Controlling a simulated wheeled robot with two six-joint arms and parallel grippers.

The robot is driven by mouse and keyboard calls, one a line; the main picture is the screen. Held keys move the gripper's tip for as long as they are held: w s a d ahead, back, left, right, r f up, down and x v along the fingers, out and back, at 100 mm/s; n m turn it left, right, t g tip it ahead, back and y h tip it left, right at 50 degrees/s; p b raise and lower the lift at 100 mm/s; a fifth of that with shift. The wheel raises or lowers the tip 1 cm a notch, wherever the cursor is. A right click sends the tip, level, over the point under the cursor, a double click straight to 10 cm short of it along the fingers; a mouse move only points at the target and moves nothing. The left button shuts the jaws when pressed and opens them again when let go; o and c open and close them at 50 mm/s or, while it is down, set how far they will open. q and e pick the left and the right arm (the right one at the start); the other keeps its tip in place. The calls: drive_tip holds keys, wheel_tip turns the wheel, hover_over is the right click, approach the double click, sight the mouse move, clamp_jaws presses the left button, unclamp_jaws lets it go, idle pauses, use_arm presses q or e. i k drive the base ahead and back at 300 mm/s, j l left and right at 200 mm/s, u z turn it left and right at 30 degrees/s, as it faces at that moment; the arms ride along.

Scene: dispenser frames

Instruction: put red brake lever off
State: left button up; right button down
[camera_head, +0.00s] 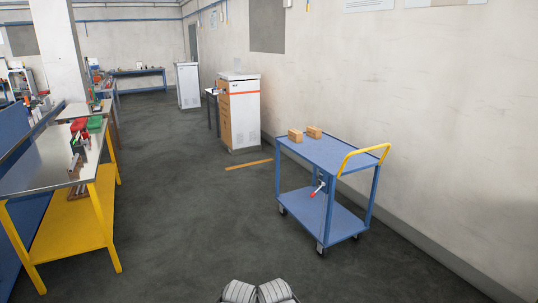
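The red brake lever (314,192) is on the blue cart (322,153), in the space between its top and bottom shelves. It looks small and slanted, with its red end low and to the left and a dark and pale part running up to the right. Neither of my grippers can be made out; only two grey ribbed parts of my own body show at the bottom edge, well short of the cart. Nothing of mine touches the lever.
The cart has a yellow handle (364,158), casters and two cardboard boxes (295,135) on top, beside the right wall. A yellow-legged workbench (72,226) stands at left. A white-and-orange cabinet (244,113) stands farther back. The floor between me and the cart is clear.

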sight(312, 194)
drive_tip(key=i+z, duration=0.1)
drive_tip(key=i, duration=0.5)
drive_tip(key=i+j, duration=0.1)
drive_tip(key=i, duration=0.5)
drive_tip(key=i+j+z, duration=0.15)
drive_tip(key=i, duration=0.45)
drive_tip(key=i+j+z, duration=0.1)
drive_tip(key=i+z, duration=0.15)
drive_tip(key=i, duration=0.15)
drive_tip(key=i+j+z, duration=0.5)
drive_tip(key=i, duration=0.2)
drive_tip(key=l, duration=0.1)
